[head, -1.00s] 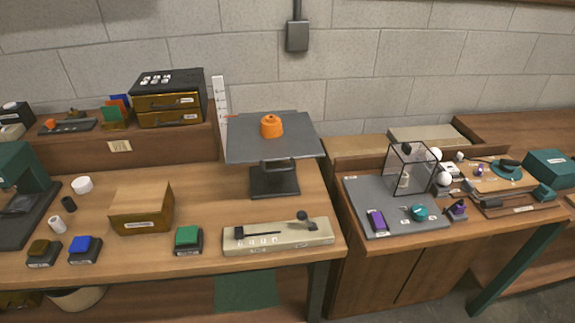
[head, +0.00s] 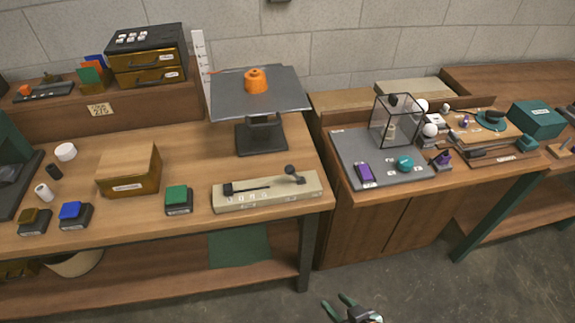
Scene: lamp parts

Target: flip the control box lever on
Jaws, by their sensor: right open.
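The control box, a long beige box (head: 262,198), lies near the front right edge of the left workbench. On its top are a dark slot with a small black block at its left end, and a lever with a round black knob (head: 290,169) at its right end. White marks show on its front side, too small to read. My right gripper (head: 336,301) shows at the bottom edge with two green fingers spread apart and empty. In the picture it is below and right of the box, well apart from it, over the floor. My left gripper is out of view.
A green button block (head: 178,199) sits just left of the control box. Behind it stands a grey platform (head: 281,93) bearing an orange part (head: 256,80). A second bench to the right holds a grey mat (head: 350,153) with small parts. Floor shows between the benches' fronts and my gripper.

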